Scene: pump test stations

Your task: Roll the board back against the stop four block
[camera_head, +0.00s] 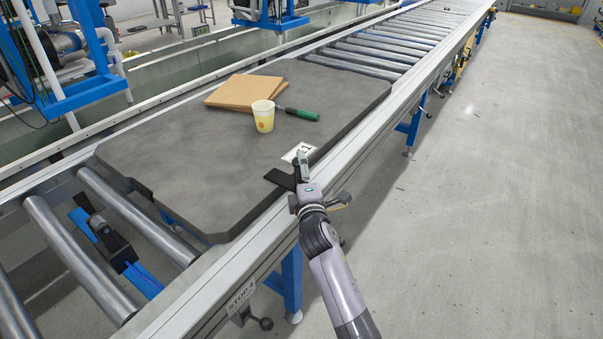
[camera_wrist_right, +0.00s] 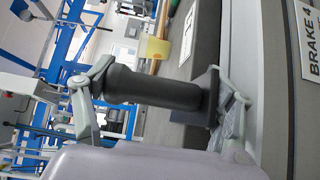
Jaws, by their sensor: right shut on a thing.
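The board (camera_head: 170,150) is a dark grey slab lying on the roller conveyor. My right gripper (camera_head: 302,185) is at its right edge, shut on a black handle (camera_head: 279,180). The wrist view shows the black handle (camera_wrist_right: 150,88) lying between the two grey fingers of my right gripper (camera_wrist_right: 165,92). A black stop block (camera_head: 122,258) on a blue bar sits between the near rollers, apart from the board's near edge. A label reading STOP 4 (camera_head: 240,297) is on the near rail. My left gripper is not in view.
On the board lie brown sheets (camera_head: 243,92), a yellow paper cup (camera_head: 263,116) and a green-handled tool (camera_head: 301,114). Bare rollers (camera_head: 72,262) show in front of the board. A BRAKE 4 label (camera_wrist_right: 305,35) shows in the wrist view. The floor (camera_head: 500,180) at right is open.

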